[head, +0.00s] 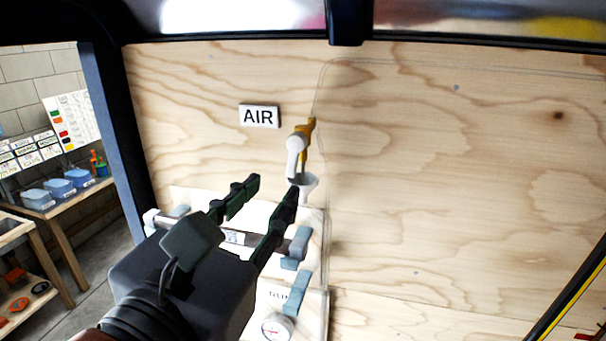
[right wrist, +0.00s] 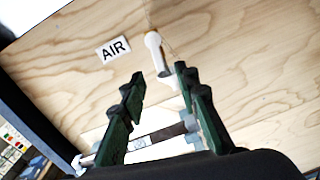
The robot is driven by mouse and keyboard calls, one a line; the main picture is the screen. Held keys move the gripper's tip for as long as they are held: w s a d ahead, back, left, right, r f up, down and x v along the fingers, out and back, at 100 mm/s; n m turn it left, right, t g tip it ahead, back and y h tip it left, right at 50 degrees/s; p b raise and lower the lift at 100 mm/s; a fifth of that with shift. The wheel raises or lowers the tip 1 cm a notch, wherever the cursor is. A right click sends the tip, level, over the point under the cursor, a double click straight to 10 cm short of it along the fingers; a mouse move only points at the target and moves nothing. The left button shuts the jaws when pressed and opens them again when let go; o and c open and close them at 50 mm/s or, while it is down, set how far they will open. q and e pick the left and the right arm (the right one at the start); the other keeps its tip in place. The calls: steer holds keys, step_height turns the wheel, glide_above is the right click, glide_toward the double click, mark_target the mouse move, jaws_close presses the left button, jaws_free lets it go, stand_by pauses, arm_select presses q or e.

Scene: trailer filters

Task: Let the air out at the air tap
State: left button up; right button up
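The air tap (head: 294,145) is on the plywood wall, just right of and below the white AIR sign (head: 259,116). It has a pale rounded part and a yellow-orange part (head: 309,130); which of these turns is unclear. In the right wrist view the tap (right wrist: 153,42) shows beyond the gap between the fingertips (right wrist: 159,80). My left gripper is not in view.
Below are a horizontal pipe (right wrist: 150,139), blue-grey handles (head: 299,246) and a round gauge (head: 277,327) on a pale panel. A dark post (head: 117,140) edges the wall at left. Beyond it stands a bench with blue bins (head: 60,187). The wall right of the tap is clear.

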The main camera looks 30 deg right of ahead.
mark_target(291, 167)
steer(key=shift+y, duration=0.3)
steer(key=p+x, duration=0.1)
steer(key=x, duration=0.6)
steer(key=shift+w+d, duration=0.2)
steer(key=shift+d, duration=0.05)
jaws_close()
